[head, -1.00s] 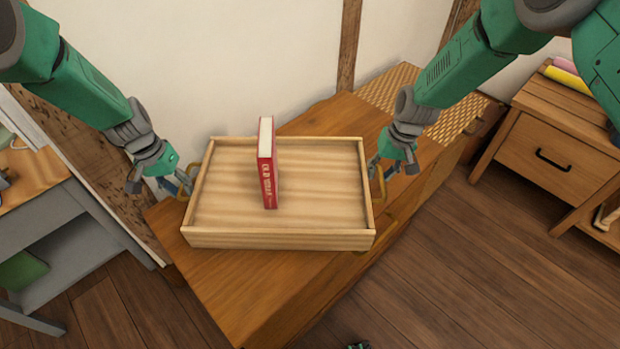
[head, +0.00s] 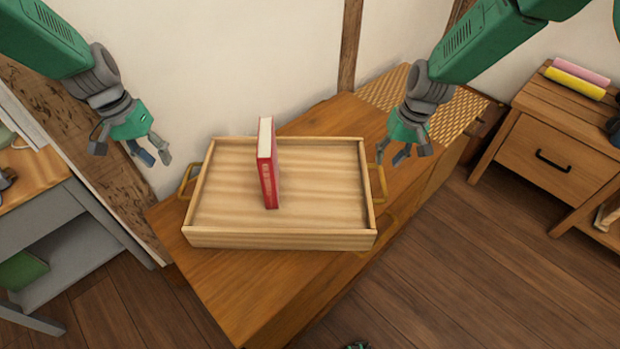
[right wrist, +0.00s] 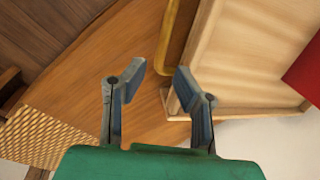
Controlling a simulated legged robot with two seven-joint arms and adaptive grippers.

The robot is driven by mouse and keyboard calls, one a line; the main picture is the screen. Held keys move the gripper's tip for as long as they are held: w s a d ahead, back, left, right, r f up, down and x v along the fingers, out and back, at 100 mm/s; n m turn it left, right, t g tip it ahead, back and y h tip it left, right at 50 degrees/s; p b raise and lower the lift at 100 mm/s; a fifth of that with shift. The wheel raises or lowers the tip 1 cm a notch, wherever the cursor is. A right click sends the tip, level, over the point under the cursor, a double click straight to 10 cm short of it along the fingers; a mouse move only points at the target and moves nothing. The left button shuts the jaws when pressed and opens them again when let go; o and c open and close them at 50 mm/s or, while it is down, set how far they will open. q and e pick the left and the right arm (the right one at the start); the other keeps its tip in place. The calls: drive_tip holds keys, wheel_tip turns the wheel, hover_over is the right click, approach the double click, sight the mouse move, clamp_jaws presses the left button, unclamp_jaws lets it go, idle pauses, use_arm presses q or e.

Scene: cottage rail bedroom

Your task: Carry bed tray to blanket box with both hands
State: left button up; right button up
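The bed tray (head: 320,210) is a light wooden tray with raised sides and a brass-coloured handle at each end. It rests on the wooden blanket box (head: 235,285). A red book (head: 268,175) stands upright in the tray. My left gripper (head: 152,155) is open and empty, up and left of the tray's left handle (head: 187,180). My right gripper (head: 403,158) is open, above and just right of the right handle (head: 378,182). In the right wrist view the open fingers (right wrist: 156,85) show with the handle (right wrist: 176,45) beyond them, not gripped.
A grey table (head: 60,225) stands at left. A wooden nightstand (head: 560,150) with a pink and a yellow roll (head: 575,83) on top stands at right. A woven panel (head: 455,115) covers the box's far right end. The wall is close behind.

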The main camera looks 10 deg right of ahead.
wheel_tip(320, 180, up, 6)
drive_tip(key=d, duration=0.1)
drive_tip(key=shift+d, duration=0.15)
drive_tip(key=shift+r, duration=0.1)
